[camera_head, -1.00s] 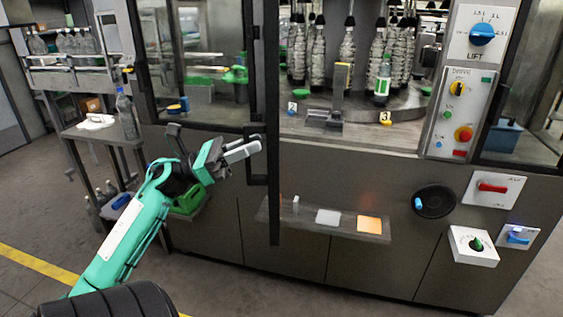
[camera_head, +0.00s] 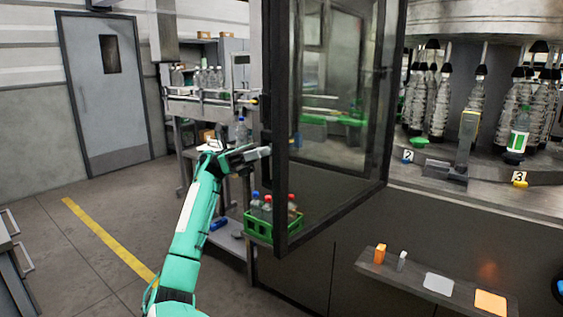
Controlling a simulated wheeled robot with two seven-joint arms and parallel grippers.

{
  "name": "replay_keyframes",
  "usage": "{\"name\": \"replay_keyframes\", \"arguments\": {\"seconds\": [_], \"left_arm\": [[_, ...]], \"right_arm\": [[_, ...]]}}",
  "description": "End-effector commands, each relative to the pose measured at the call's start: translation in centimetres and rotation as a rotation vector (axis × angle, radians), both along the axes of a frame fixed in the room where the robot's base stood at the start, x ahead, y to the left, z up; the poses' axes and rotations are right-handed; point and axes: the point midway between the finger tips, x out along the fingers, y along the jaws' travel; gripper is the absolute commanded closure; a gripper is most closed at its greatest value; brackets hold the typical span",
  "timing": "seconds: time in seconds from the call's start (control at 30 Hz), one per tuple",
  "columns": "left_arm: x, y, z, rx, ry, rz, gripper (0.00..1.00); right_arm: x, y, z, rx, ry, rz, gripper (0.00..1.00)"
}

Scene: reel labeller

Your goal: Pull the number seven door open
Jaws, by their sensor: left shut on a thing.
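The machine's glass door (camera_head: 282,190) has a dark frame and stands swung out from the machine front, at an angle towards me. No number seven can be read on it. My left gripper (camera_head: 262,152) is at the dark handle (camera_head: 265,122) on the door's left edge and is shut on it. The fingertips are partly hidden at the door edge. My right gripper is not in view.
A green crate with bottles (camera_head: 259,227) stands low behind the door. A shelf (camera_head: 392,273) with small items juts from the machine front at right. Bottles hang over the turntable inside. The floor at left is clear, with a yellow line (camera_head: 108,238).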

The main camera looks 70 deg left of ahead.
Motion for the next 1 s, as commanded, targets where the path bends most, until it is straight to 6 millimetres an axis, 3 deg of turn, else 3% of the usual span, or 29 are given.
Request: {"name": "replay_keyframes", "arguments": {"seconds": [0.23,0.67,0.7,1.0], "left_arm": [[-0.6,1.7,0.0,-0.001,0.001,0.003,1.00],[-0.6,2.0,0.0,-0.001,0.002,0.002,1.00],[-0.6,1.9,0.0,-0.001,0.002,0.002,0.73],[-0.6,1.9,0.1,0.000,0.001,0.002,0.71]], "right_arm": [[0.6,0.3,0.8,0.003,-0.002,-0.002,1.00],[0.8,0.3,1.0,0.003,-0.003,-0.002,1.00],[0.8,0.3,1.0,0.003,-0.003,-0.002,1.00],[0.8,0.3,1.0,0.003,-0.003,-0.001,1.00]]}}
